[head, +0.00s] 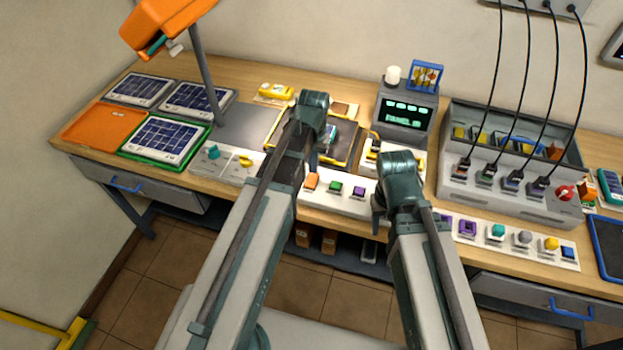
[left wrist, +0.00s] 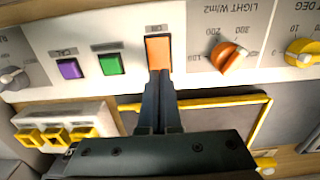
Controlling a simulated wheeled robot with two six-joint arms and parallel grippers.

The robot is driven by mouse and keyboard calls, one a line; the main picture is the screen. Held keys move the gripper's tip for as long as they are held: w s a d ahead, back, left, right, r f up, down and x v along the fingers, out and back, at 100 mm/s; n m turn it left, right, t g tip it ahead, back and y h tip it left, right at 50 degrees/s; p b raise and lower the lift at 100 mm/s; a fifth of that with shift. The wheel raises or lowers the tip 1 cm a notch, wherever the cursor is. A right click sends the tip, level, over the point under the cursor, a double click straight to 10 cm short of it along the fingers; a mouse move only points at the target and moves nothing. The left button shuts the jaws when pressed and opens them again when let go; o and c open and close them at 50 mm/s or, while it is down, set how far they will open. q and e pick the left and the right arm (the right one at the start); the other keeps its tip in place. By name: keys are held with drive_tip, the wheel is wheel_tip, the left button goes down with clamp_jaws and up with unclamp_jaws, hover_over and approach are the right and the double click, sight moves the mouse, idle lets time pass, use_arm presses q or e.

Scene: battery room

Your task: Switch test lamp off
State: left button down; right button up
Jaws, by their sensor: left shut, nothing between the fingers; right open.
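The orange lamp (head: 165,22) hangs on a grey post at the upper left, above the solar panels; whether it is lit is not clear. A control strip runs along the bench's front edge. On it is an orange rectangular switch (head: 311,181), also in the left wrist view (left wrist: 160,52). My left gripper (head: 313,163) is shut and empty. In the left wrist view its fingertips (left wrist: 160,76) are at the switch's near edge, overlapping it; contact cannot be told. My right gripper (head: 379,212) is open and empty, above the strip further right.
Green (left wrist: 111,64) and purple (left wrist: 70,69) buttons sit beside the switch. An orange knob (left wrist: 232,60) is on its other side. A display box (head: 405,112) and a grey unit with plugged cables (head: 515,200) stand further right.

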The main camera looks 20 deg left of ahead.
sight(314, 176)
use_arm(q)
drive_tip(key=shift+f+b, duration=0.9)
drive_tip(key=shift+b, duration=0.05)
idle(0.7)
wheel_tip(314, 176, up, 7)
drive_tip(key=p, duration=0.7)
drive_tip(key=shift+r, duration=0.1)
idle(0.3)
drive_tip(key=shift+s+d, duration=0.15)
drive_tip(key=s+d+m+y, duration=0.1)
drive_tip(key=s+d+m, duration=0.2)
drive_tip(key=s+d, duration=0.7)
drive_tip(key=s, duration=0.4)
